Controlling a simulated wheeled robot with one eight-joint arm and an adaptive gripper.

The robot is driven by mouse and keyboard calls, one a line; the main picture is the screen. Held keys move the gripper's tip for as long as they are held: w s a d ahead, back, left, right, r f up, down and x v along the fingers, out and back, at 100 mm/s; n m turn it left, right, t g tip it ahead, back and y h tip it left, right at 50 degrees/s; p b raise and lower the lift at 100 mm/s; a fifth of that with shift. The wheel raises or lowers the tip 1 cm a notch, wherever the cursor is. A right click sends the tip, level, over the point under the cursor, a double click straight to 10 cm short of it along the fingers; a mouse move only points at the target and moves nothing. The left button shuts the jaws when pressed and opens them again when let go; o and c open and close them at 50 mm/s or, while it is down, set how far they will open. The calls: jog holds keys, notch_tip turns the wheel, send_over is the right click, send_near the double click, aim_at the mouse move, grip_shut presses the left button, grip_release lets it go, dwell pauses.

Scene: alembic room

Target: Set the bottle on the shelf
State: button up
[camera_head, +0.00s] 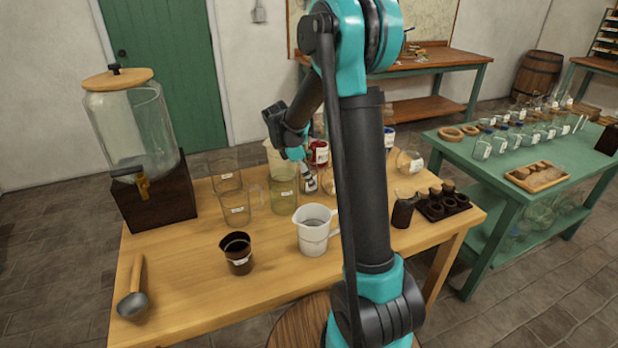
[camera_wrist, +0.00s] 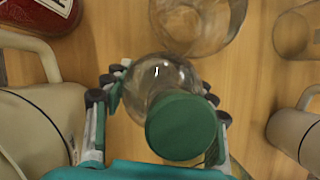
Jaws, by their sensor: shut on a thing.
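A clear round glass bottle (camera_wrist: 150,82) with a green cap (camera_wrist: 181,126) stands between my gripper's fingers (camera_wrist: 160,95) in the wrist view. The fingers are shut on its sides. In the head view my gripper (camera_head: 298,152) is low among the glassware on the wooden table; the held bottle is hard to make out there. Possible shelves are the lower board (camera_head: 425,111) of the back workbench, the lower board (camera_head: 490,238) of the green table, and a small rack (camera_head: 606,38) at the far right.
The wrist view shows a beige jug (camera_wrist: 30,120) and glass vessels (camera_wrist: 200,22) close around the bottle. A barrel (camera_head: 538,76) stands behind.

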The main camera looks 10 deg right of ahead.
jog(key=shift+f, duration=0.15)
jog(key=o, duration=1.5)
jog(key=shift+o, duration=0.2)
